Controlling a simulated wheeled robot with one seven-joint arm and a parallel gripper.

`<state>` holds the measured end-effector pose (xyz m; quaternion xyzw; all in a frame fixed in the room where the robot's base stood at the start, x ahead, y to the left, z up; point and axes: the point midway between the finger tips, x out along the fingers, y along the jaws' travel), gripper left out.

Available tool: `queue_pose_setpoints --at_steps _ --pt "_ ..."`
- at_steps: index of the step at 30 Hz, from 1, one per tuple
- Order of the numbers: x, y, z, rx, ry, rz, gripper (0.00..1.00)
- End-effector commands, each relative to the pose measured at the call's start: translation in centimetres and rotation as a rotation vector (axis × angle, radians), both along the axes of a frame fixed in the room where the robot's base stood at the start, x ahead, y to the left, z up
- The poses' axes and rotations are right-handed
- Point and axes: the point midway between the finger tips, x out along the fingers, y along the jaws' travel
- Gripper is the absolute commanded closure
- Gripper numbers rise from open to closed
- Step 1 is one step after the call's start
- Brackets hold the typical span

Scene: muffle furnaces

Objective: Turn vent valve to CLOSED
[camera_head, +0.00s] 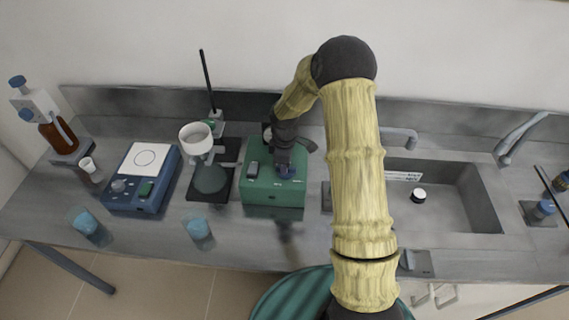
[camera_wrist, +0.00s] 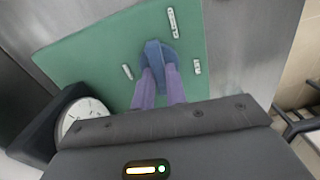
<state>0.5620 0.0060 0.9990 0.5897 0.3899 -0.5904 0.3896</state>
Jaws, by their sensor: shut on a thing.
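The vent valve is a blue handle (camera_wrist: 158,52) on the top face of a green box (camera_wrist: 95,58). Small white labels sit around it, too small to read. In the wrist view my gripper (camera_wrist: 160,72) has its two purple fingers shut on the blue handle. In the head view my gripper (camera_head: 287,171) reaches down onto the green box (camera_head: 262,192), and the arm hides much of the box's back right and most of the handle.
A round gauge (camera_wrist: 84,117) stands on the box close to my gripper's left. A stand with a white funnel (camera_head: 195,138) and a blue hotplate (camera_head: 143,190) are to the left. A sink (camera_head: 455,190) is to the right.

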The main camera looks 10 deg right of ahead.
Motion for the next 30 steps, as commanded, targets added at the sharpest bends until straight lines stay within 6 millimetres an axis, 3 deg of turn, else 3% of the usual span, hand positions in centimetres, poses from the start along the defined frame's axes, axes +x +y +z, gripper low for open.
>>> queue_pose_setpoints --at_steps 9,21,22,25,30 --pt "0.03 -0.08 0.08 -0.001 -0.002 0.098 1.0" --pt "0.05 -0.1 0.08 -0.001 -0.003 0.106 1.0" --pt "0.05 -0.1 0.08 -0.002 -0.002 0.106 0.82" --pt "0.04 -0.08 0.07 -0.001 -0.003 0.105 0.65" --pt "0.01 -0.04 0.04 -0.001 -0.002 0.105 0.65"
